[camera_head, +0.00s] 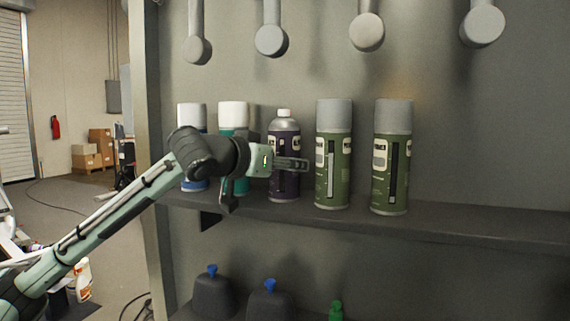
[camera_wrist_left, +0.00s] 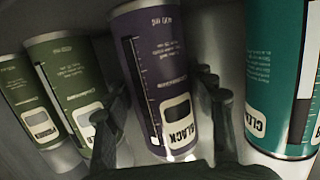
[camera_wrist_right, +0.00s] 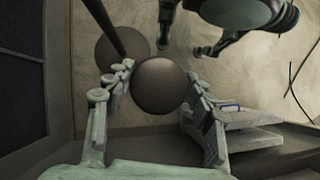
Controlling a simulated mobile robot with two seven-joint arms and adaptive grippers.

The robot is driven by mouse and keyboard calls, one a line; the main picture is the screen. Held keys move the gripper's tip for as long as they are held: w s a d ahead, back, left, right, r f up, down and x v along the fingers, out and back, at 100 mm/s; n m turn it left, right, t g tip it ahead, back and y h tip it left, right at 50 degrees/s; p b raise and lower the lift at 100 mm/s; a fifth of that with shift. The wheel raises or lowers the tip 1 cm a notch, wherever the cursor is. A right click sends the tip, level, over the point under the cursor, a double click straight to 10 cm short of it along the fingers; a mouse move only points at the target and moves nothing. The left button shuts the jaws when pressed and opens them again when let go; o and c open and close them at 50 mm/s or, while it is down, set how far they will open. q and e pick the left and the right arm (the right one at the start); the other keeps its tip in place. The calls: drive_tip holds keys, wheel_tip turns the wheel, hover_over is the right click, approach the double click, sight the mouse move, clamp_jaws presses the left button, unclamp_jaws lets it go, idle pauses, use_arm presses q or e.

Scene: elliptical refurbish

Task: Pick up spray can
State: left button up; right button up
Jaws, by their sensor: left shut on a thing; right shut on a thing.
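Several spray cans stand upright in a row on a dark shelf. The right arm is not in the head view.
Two green cans (camera_head: 333,165) (camera_head: 391,170) stand to the right, close by. A teal can (camera_wrist_left: 285,75) and a blue-based can (camera_head: 192,115) stand left, partly hidden by my arm. Grey round-ended pegs (camera_head: 271,40) hang above. Dark bottles (camera_head: 212,295) stand below.

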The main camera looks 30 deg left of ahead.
sight(277, 126)
use_arm(q)
drive_tip(key=shift+s+r, duration=0.2)
drive_tip(key=shift+r, duration=0.45)
wheel_tip(277, 126, up, 6)
drive_tip(key=shift+f, duration=0.1)
use_arm(e)
drive_tip(key=shift+r, duration=0.15)
use_arm(q)
drive_tip(key=s+d+b, duration=0.2)
drive_tip(key=s, duration=0.7)
drive_tip(key=s+d+b, duration=0.1)
drive_tip(key=s+d, duration=0.1)
drive_tip(key=s, duration=0.8)
drive_tip(key=shift+d+b, duration=0.3)
drive_tip(key=shift+b, duration=0.1)
use_arm(e)
wheel_tip(277, 126, down, 4)
drive_tip(key=shift+f, duration=0.1)
use_arm(q)
drive_tip(key=o, duration=0.7)
drive_tip(key=c, duration=1)
drive_tip(key=shift+o, duration=0.2)
